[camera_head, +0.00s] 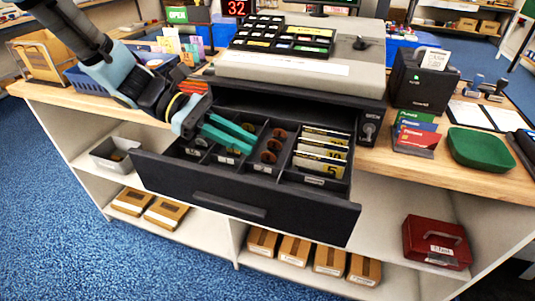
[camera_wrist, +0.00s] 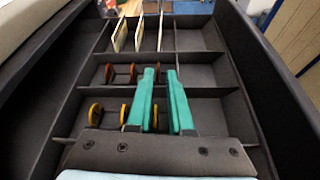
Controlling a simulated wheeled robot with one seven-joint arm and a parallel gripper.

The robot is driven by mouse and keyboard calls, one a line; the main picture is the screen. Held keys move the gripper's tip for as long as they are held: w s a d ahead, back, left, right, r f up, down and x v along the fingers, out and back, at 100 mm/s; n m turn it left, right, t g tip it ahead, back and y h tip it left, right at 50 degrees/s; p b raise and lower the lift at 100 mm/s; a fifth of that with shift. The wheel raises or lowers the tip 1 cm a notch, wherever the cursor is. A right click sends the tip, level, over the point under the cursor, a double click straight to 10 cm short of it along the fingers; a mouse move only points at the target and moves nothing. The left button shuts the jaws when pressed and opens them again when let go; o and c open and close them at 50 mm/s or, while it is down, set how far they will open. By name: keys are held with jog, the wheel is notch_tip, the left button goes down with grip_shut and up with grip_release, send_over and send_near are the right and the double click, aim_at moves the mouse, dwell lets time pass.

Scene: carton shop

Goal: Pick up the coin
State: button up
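The coins stand on edge in compartments of an open black cash drawer (camera_head: 310,215). Several copper coins (camera_head: 274,145) show in one compartment in the head view. In the wrist view there are copper coins (camera_wrist: 132,74) in the middle row and gold coins (camera_wrist: 95,113) in the nearer row. My gripper (camera_head: 243,140) has teal fingers and reaches down over the drawer. In the wrist view my gripper (camera_wrist: 161,74) is open, with a narrow gap between its fingers. Parts of a copper coin and a gold coin show in that gap. I cannot tell whether the fingers touch either.
Banknotes (camera_head: 322,151) stand in the drawer's right compartment. The register body (camera_head: 300,75) rises behind the drawer. A green tray (camera_head: 478,148) and colored cards (camera_head: 415,132) lie right on the counter. A blue basket (camera_head: 90,80) stands left. The drawer's dividers are low walls around the fingers.

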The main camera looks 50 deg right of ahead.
aim_at(263, 153)
jog(key=shift+p+x, duration=0.7)
jog(key=shift+x, duration=1.7)
jog(key=shift+d, duration=0.1)
grip_shut()
